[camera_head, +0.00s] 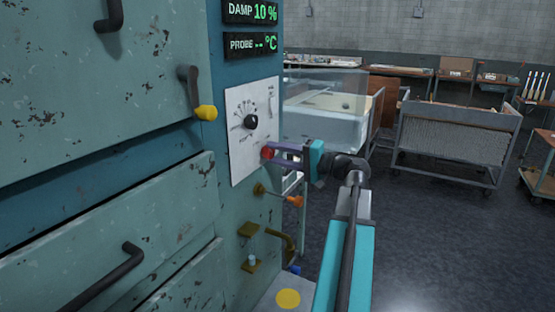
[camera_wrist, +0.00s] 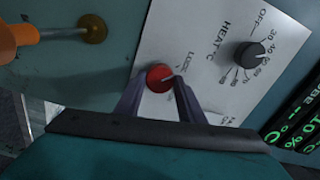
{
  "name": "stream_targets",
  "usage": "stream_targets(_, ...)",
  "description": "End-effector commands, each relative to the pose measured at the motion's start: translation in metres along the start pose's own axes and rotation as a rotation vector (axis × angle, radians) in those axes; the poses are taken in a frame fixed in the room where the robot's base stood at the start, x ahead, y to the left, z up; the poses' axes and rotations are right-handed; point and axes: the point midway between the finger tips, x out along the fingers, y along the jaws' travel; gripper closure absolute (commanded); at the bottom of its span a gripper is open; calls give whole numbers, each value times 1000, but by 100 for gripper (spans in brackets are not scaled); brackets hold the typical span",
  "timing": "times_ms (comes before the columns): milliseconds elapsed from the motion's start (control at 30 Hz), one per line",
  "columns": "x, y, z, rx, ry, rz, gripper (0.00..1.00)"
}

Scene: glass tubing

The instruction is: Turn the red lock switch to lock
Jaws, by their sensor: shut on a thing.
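The red lock switch (camera_head: 267,153) is a round red knob low on the white control plate (camera_head: 240,140) of the teal cabinet. It also shows in the wrist view (camera_wrist: 160,77), below the printed word LOCK. My gripper (camera_head: 270,153) reaches it from the right, and in the wrist view (camera_wrist: 160,92) its two purple fingers stand on either side of the knob, shut on it. The fingers hide part of the knob's sides. A pale mark shows at the knob's right edge in the wrist view.
A black HEAT dial (camera_head: 251,122) sits above the switch on the same plate. A brass fitting with an orange-ended rod (camera_head: 295,201) sticks out below. A glass-sided tank (camera_head: 325,120) stands behind. Open floor lies right.

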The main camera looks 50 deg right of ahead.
Motion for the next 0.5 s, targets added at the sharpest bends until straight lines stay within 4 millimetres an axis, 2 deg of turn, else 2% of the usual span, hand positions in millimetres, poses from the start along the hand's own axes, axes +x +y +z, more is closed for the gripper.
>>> stream_targets(433,0,1,1,-14,-2,3,87)
stream_targets(467,0,1,1,-14,-2,3,61)
stream_targets(500,0,1,1,-14,-2,3,55)
